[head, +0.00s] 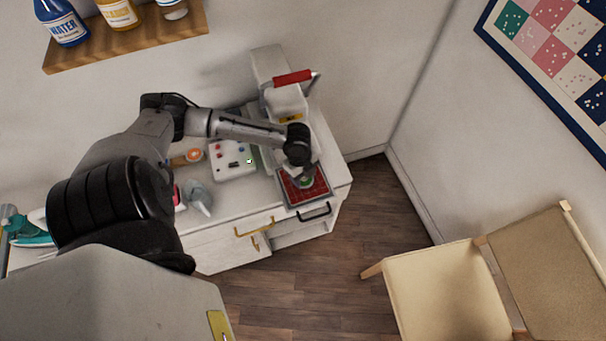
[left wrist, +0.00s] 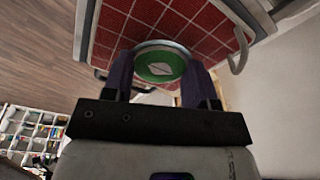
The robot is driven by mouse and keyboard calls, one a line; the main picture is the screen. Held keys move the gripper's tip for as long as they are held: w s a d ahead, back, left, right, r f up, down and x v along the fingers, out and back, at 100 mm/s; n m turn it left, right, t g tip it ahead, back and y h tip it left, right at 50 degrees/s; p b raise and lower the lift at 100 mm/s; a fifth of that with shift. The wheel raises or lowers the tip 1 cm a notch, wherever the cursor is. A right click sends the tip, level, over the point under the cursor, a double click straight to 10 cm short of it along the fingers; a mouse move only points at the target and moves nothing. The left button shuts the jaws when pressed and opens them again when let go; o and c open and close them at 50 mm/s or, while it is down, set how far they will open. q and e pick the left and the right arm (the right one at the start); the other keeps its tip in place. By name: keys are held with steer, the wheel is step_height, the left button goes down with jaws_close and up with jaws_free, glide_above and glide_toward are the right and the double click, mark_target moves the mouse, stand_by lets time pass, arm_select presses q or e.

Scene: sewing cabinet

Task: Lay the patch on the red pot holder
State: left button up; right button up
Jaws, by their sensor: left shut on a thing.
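The red pot holder (head: 292,193) is a red quilted square with a grey border, lying at the right front of the cabinet top. Its red quilting fills the upper part of the left wrist view (left wrist: 190,20). The patch (left wrist: 160,65) is a green disc with a pale rim and a white leaf-like mark. My left gripper (head: 306,178) is over the pot holder, its two dark fingers shut on the patch's sides in the left wrist view. The patch shows as a small green spot in the head view (head: 306,183). I cannot tell whether it touches the quilting. My right gripper is out of view.
A white machine with a red handle (head: 293,77) stands behind the pot holder. A white box with colored buttons (head: 232,160) and a grey-blue item (head: 199,197) are to the left. A teal iron (head: 28,230) is at far left. A chair (head: 445,290) stands at right.

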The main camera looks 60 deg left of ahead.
arm_select(q)
steer(key=o, duration=1)
steer(key=shift+c, duration=0.2)
step_height(320, 180, up, 4)
steer(key=shift+a+r, duration=0.1)
steer(key=w+d+r, duration=0.3)
steer(key=d+r, duration=0.3)
steer(key=d, duration=0.5)
steer(key=shift+w+r, duration=0.3)
steer(key=shift+r, duration=0.05)
steer(key=shift+d, duration=0.1)
